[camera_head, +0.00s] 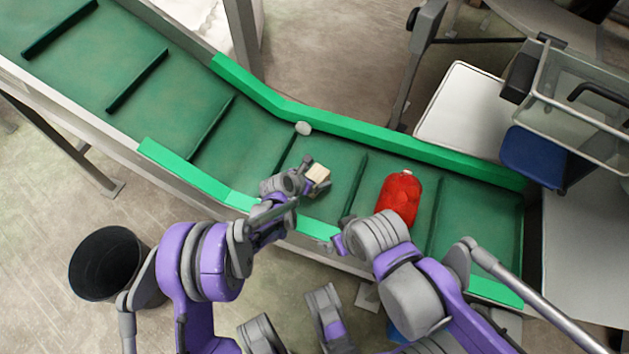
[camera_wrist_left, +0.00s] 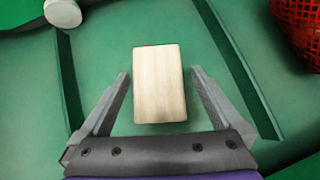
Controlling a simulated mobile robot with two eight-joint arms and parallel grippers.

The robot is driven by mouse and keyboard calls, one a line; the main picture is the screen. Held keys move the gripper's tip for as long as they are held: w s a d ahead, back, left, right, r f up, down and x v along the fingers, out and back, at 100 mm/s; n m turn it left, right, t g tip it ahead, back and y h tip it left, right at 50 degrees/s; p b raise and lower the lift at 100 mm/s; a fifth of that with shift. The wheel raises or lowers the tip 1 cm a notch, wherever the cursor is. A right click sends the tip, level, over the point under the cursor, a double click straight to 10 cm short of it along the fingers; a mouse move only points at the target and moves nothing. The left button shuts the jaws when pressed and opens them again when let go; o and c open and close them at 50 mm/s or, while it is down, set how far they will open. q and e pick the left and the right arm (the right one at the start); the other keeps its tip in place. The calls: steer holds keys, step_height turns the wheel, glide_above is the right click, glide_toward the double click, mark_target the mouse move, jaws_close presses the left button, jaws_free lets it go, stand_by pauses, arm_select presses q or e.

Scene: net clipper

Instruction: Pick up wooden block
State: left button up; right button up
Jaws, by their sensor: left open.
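The wooden block (camera_head: 318,173) is pale and rectangular and lies on the green conveyor belt (camera_head: 262,128). It shows fully in the left wrist view (camera_wrist_left: 159,84), between two raised ribs of the belt. My left gripper (camera_head: 316,182) is at the block in the head view. In the left wrist view its open fingers (camera_wrist_left: 160,88) stand on either side of the block's near part, with a gap on both sides. My right arm reaches toward the belt's near edge, and its gripper (camera_head: 338,245) is small and partly hidden there.
A red net bag (camera_head: 400,197) lies on the belt to the right. A whitish round object (camera_head: 303,128) lies by the far green side rail (camera_head: 345,124). A black bin (camera_head: 105,265) stands on the floor at left. A white table (camera_head: 470,112) is beyond the belt.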

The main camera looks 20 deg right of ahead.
mark_target(319, 176)
arm_select(q)
steer(key=b+x, duration=0.1)
steer(key=x, duration=0.3)
steer(key=shift+w+f, duration=0.15)
steer(key=shift+f, duration=0.15)
steer(key=shift+a, duration=0.1)
steer(key=shift+c, duration=0.3)
